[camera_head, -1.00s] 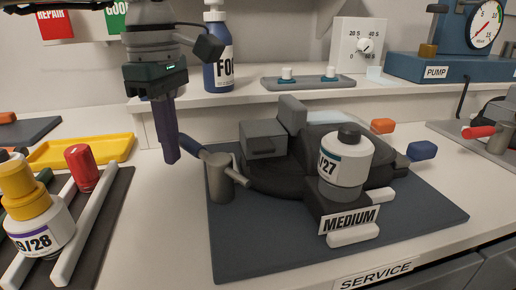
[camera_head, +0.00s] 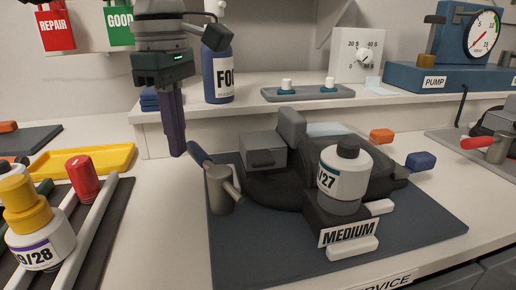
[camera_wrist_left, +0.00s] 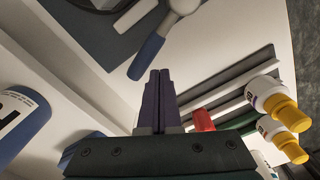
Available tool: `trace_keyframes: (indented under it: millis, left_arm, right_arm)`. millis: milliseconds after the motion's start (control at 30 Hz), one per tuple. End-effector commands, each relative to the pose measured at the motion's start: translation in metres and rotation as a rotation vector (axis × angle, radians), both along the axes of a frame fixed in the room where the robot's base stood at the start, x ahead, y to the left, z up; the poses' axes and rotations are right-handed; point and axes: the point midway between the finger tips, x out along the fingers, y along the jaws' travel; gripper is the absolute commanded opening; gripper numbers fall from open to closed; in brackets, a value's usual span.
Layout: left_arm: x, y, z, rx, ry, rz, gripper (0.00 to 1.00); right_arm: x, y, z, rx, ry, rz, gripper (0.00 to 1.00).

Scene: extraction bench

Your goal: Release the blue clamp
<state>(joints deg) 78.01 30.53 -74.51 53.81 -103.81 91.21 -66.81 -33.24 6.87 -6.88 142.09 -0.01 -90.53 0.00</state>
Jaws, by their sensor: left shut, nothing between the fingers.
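The blue clamp is a grey post (camera_head: 219,190) with a thin grey rod and a dark blue handle (camera_head: 199,153), at the left back corner of the dark mat. The handle slants up to the left. My left gripper (camera_head: 178,152) points down just left of the handle's free end, its purple fingers shut and empty. In the left wrist view the handle (camera_wrist_left: 146,58) lies just beyond the gripper's fingertips (camera_wrist_left: 159,72). A narrow gap seems to show there, but I cannot tell for sure whether they touch. My right gripper is not in view.
The dark machine (camera_head: 276,190) with the MEDIUM sign and a white bottle (camera_head: 344,172) stands right of the clamp. A rack (camera_head: 103,222) with a red-capped vial and yellow-capped bottles lies left. A blue bottle (camera_head: 217,70) stands on the shelf behind.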

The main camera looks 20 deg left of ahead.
Motion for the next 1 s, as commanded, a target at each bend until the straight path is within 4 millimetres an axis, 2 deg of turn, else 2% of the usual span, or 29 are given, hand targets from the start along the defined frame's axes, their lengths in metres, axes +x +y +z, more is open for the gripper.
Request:
trace_keyframes:
  millis: [33, 533, 1000]
  left_arm:
    - [-0.001, 0.0, 0.009, 0.0, 0.001, 0.0, 0.0]
    - [-0.005, -0.003, 0.051, 0.001, 0.001, 0.001, 0.0]
    - [-0.006, -0.003, 0.053, 0.001, 0.002, 0.001, 0.0]
  right_arm:
    - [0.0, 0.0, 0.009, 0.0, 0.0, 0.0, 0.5]
    - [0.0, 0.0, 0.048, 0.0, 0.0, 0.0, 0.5]
    - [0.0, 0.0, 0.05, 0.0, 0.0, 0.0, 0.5]
